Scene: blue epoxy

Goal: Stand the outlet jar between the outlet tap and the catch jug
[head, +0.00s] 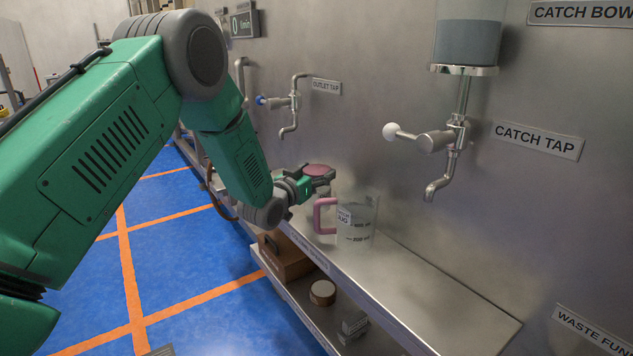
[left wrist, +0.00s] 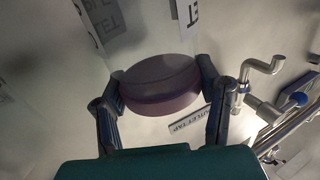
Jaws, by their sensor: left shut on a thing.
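The outlet jar shows as a dark pink, round lid (head: 317,169) in the head view. In the left wrist view the lid (left wrist: 158,84) sits between both fingers, with a clear body and a part-seen label beyond it. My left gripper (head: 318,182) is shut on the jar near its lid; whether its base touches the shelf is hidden. The catch jug (head: 357,225), clear with a pink handle, stands on the shelf just right of the gripper. The outlet tap (head: 291,106) is on the wall, up and left of the jar. My right gripper is out of view.
The steel shelf (head: 440,307) is clear to the right of the jug. The catch tap (head: 446,145) hangs over that side. A lower shelf holds a brown box (head: 284,258), a round lidded container (head: 322,293) and small grey blocks (head: 354,325).

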